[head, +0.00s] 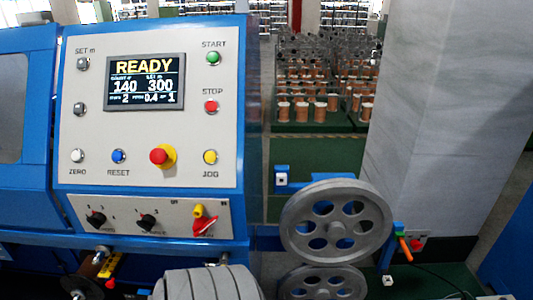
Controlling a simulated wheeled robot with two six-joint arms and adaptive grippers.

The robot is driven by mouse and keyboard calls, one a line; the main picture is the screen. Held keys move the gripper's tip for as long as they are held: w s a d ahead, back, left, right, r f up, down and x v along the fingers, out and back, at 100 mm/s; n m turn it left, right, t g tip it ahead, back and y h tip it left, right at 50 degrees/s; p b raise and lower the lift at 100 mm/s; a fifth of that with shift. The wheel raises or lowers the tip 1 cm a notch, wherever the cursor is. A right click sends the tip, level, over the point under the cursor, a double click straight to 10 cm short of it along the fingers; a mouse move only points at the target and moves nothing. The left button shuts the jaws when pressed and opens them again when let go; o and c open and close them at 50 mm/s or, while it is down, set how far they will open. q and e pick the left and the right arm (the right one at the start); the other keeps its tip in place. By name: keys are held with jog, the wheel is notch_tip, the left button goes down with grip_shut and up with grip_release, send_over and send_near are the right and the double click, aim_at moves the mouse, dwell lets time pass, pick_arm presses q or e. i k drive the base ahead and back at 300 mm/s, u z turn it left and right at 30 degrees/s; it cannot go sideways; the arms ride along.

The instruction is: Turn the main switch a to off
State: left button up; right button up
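The main switch (204,223) is a red rotary handle with a yellow part at its top. It sits at the right end of the lower grey strip of the blue machine's control panel, in the head view. Small labels, seemingly OFF at its upper left and ON at its upper right, stand above it. The red handle looks slanted, with one end toward the upper right; its exact setting is too small to tell. Neither of my grippers is in view, and nothing covers the switch.
Two black knobs (147,221) sit left of the switch. Above are a red stop button (160,156), coloured push buttons and a READY display (145,82). A large spoked pulley (336,220) stands to the right, and a grey ribbed cylinder (207,284) lies below the panel.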

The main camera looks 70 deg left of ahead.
aim_at(201, 225)
jog(key=i, duration=0.55)
jog(key=u, duration=1.25)
jog(key=i, duration=0.6)
jog(key=u, duration=1.85)
